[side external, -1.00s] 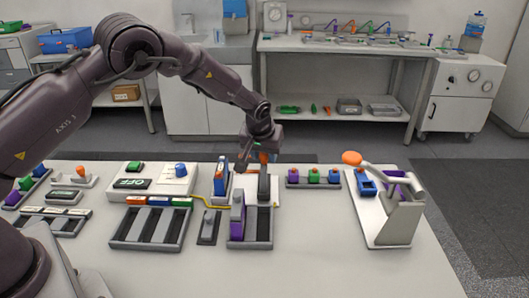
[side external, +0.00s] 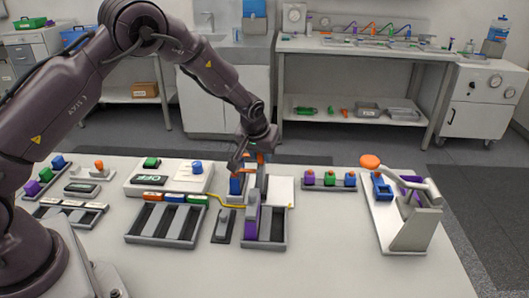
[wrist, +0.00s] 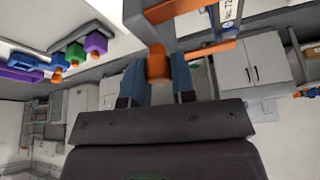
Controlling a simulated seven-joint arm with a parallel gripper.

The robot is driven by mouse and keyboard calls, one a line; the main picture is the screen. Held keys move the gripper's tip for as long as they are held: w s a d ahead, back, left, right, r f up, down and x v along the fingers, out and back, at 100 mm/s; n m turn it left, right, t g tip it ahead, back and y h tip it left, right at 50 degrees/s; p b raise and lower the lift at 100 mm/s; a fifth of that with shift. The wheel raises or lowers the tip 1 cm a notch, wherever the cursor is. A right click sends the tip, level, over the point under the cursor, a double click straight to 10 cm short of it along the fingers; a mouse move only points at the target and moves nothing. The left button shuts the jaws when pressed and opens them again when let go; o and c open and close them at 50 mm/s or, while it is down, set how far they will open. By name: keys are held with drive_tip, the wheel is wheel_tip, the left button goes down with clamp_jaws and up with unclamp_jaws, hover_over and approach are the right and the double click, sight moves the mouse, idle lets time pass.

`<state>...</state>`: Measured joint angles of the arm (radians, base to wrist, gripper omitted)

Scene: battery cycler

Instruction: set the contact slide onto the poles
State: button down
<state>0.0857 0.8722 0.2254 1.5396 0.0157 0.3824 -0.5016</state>
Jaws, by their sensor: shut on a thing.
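My gripper (side external: 258,152) is above the middle of the table. In the wrist view its two blue-grey fingers (wrist: 158,84) are shut on the orange knob (wrist: 158,64) of the contact slide. In the side view a dark grey upright part (side external: 262,178) shows just below the gripper, behind and above a purple cell (side external: 252,222). The cell stands upright at the left of a grey tray (side external: 272,241). The poles are not clearly visible, and I cannot tell whether the slide touches the cell.
A blue labelled block (side external: 236,186) stands close left of the gripper. A grey slotted tray (side external: 166,224) and a small dark switch (side external: 222,226) lie left. A clamp stand (side external: 405,230) with an orange-ended lever is at right. The table front is clear.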

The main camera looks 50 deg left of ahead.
drive_tip(key=c, duration=1.1)
unclamp_jaws()
drive_tip(key=shift+s+a, duration=0.25)
drive_tip(key=shift+a, duration=0.05)
drive_tip(key=shift+o, duration=0.7)
drive_tip(key=shift+w+d, duration=0.1)
drive_tip(key=v, duration=1.3)
drive_tip(key=s+d+r+m, duration=0.1)
drive_tip(key=s+r, duration=0.3)
drive_tip(key=s, duration=0.5)
drive_tip(key=s+d+r+m+t+h, duration=0.1)
drive_tip(key=s+d+r+m, duration=0.1)
drive_tip(key=s, duration=0.7)
drive_tip(key=s+d+r+m+h, duration=0.1)
drive_tip(key=s+r+m, duration=0.2)
drive_tip(key=s+r, duration=0.3)
drive_tip(key=s, duration=0.4)
drive_tip(key=shift+d+r+t, duration=0.25)
drive_tip(key=shift+r+t, duration=0.05)
